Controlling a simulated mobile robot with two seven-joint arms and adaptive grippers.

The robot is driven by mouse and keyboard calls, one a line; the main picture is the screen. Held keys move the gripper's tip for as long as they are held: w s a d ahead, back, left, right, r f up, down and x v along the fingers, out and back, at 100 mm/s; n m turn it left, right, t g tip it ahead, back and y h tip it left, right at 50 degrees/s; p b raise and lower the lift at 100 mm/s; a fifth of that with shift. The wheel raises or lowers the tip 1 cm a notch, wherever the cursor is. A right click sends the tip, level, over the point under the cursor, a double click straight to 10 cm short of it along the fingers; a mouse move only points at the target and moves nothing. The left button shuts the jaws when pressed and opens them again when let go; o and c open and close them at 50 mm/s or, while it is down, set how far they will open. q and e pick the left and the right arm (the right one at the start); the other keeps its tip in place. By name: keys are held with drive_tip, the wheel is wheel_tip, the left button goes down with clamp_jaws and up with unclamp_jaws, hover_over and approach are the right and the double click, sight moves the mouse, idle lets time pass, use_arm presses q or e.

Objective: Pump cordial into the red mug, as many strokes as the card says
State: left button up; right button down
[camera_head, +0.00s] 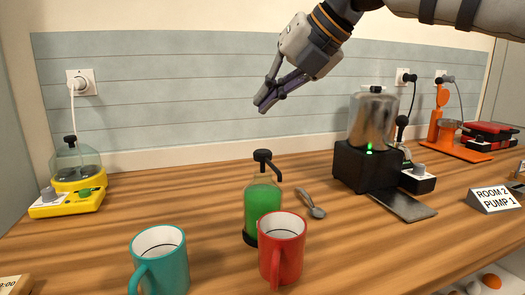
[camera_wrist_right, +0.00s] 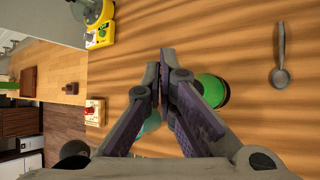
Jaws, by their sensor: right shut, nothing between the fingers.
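The pump bottle (camera_head: 262,203) of green cordial, with a black pump head and spout, stands mid-table in the head view. Its green body also shows right of my fingers in the right wrist view (camera_wrist_right: 217,92). The red mug (camera_head: 283,252) stands upright just in front of it, overlapping its lower right; a dark line rings its pale inside. The card (camera_head: 494,200) at the right reads "ROOM 2 PUMP 1". My right gripper (camera_head: 262,105) is shut and empty, above and behind the pump head, apart from it. My left gripper is out of view.
A teal mug (camera_head: 160,262) stands left of the red mug. A spoon (camera_head: 312,204) lies right of the bottle. A black machine with a metal canister (camera_head: 373,120) stands behind right, a yellow device (camera_head: 72,185) at left. An orange scale (camera_head: 448,130) and red case (camera_head: 489,133) stand far right.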

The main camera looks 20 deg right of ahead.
sight(266, 150)
drive_tip(key=shift+f, duration=2.75)
drive_tip(key=shift+f, duration=0.4)
drive_tip(key=shift+f, duration=1.05)
drive_tip(key=shift+r, duration=1.4)
drive_tip(key=shift+r, duration=2.55)
